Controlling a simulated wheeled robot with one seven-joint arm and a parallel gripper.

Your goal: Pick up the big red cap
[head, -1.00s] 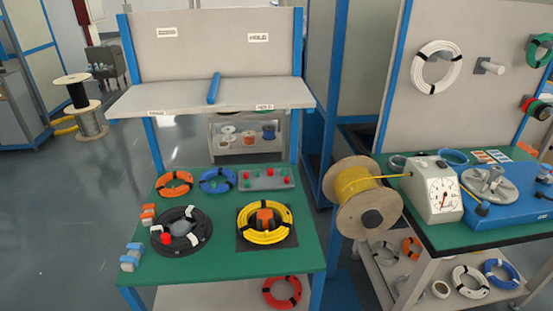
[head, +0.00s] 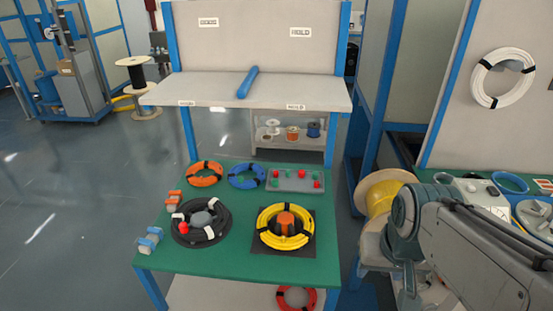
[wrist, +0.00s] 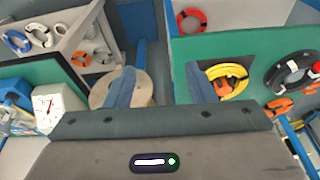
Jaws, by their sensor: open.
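The big red cap (head: 184,228) sits at the left side of the black cable coil (head: 187,239) on the green workbench (head: 225,262). In the wrist view the red cap (wrist: 316,68) is at the far right edge, partly cut off, on the black coil (wrist: 272,78). My gripper (wrist: 160,82) has its two blue fingers apart with nothing between them. It is well away from the cap, with a cable spool (wrist: 145,92) beyond the fingers. In the head view my arm fills the lower right, and I cannot make out the fingers.
A yellow coil (head: 262,233) lies right of the black one. Orange (head: 205,166) and blue (head: 240,184) coils and a grey tray (head: 290,188) with small red and green caps lie behind. A shelf (head: 240,91) stands above the bench's rear. A spool (head: 368,186) stands right.

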